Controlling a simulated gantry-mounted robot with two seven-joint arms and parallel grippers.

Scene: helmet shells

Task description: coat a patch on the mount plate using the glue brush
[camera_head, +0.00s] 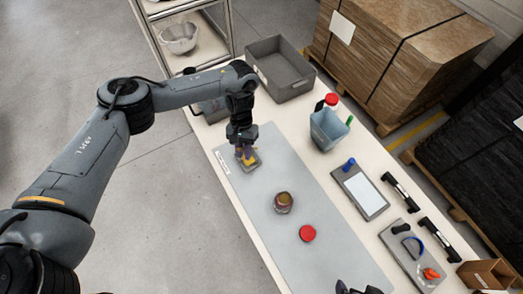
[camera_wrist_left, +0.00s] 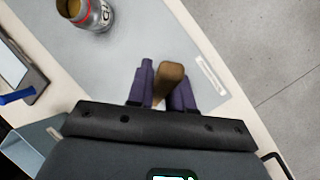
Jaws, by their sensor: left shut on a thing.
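My left gripper (camera_head: 244,150) is shut on the glue brush, whose brown wooden handle (camera_wrist_left: 171,78) stands between the purple fingers in the left wrist view. A dark part, perhaps my right gripper, shows at the bottom edge.
A red lid (camera_head: 307,233) lies on the mat (camera_head: 335,262) near the pot. A grey crate (camera_head: 281,79), a blue bin (camera_head: 328,130), a board with a white sheet (camera_head: 362,191) and black handles (camera_head: 402,192) line the table's far side. Much of the mat is clear.

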